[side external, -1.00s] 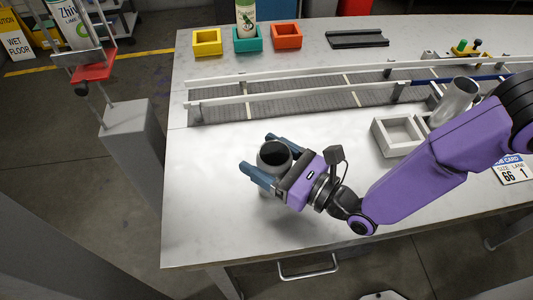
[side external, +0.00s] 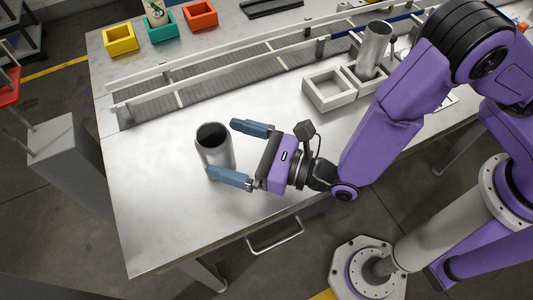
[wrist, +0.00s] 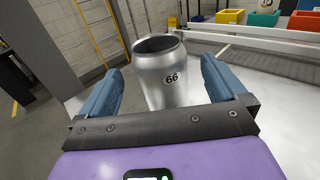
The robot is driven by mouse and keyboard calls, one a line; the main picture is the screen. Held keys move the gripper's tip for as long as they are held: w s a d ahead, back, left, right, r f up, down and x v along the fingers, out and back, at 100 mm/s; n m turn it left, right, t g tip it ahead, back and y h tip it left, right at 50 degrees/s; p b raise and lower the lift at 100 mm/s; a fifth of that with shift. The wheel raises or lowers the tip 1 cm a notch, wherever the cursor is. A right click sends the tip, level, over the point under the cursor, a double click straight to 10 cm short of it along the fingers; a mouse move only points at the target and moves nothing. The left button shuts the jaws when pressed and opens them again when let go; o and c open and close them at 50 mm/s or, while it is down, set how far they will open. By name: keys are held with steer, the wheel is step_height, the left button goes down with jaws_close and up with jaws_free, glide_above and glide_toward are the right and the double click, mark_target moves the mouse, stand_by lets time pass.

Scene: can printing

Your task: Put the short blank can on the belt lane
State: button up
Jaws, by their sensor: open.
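A bare silver can (side external: 213,152) with an open dark top stands upright on the bench, left of my gripper. In the wrist view the can (wrist: 165,88) carries a small "66" mark. My gripper (side external: 221,147) is open, its blue fingers spread apart, with the can at or just past the fingertips and a gap visible on both sides in the wrist view. A second, slimmer silver can (side external: 374,45) stands tilted in the picture in a pale square holder (side external: 358,82). The belt lane (side external: 205,90) runs behind, between white rails.
An empty pale square holder (side external: 329,90) sits right of the belt's near rail (side external: 250,61). Yellow (side external: 120,40), teal (side external: 162,27) and orange (side external: 200,15) bins stand beyond the belt. The bench's left front is clear.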

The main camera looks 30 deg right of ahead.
steer(key=v, duration=0.6)
steer(key=shift+s+d+r, duration=0.1)
steer(key=shift+s+d, duration=0.05)
